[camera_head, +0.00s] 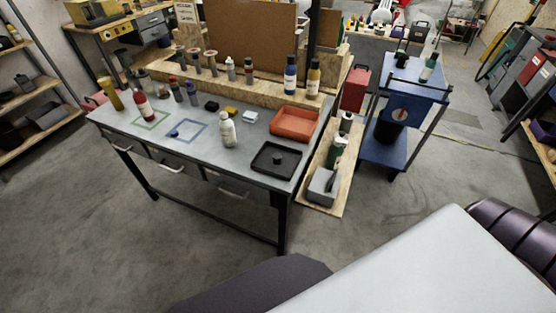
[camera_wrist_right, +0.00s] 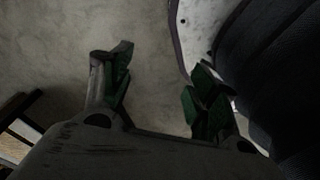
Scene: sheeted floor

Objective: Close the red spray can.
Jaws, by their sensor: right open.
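The red can (camera_head: 146,112) stands upright at the left part of the grey workbench (camera_head: 200,155), by a green square outline (camera_head: 152,125). It has a pale band, and its top is too small to tell whether a cap is on. A small dark blue piece (camera_head: 174,134) lies by the left side of the blue square outline (camera_head: 190,122), right of the can; I cannot tell if it is a cap. My right gripper (camera_wrist_right: 160,75) is open and empty over bare floor in the right wrist view, away from the can. My left gripper is out of view.
A white bottle (camera_head: 227,132), an orange tray (camera_head: 314,125) and a black tray (camera_head: 262,168) stand on the bench's right half. Several bottles line a wooden ledge (camera_head: 262,91) behind. A blue cart (camera_head: 412,88) stands right. The floor (camera_head: 100,240) before the bench is clear.

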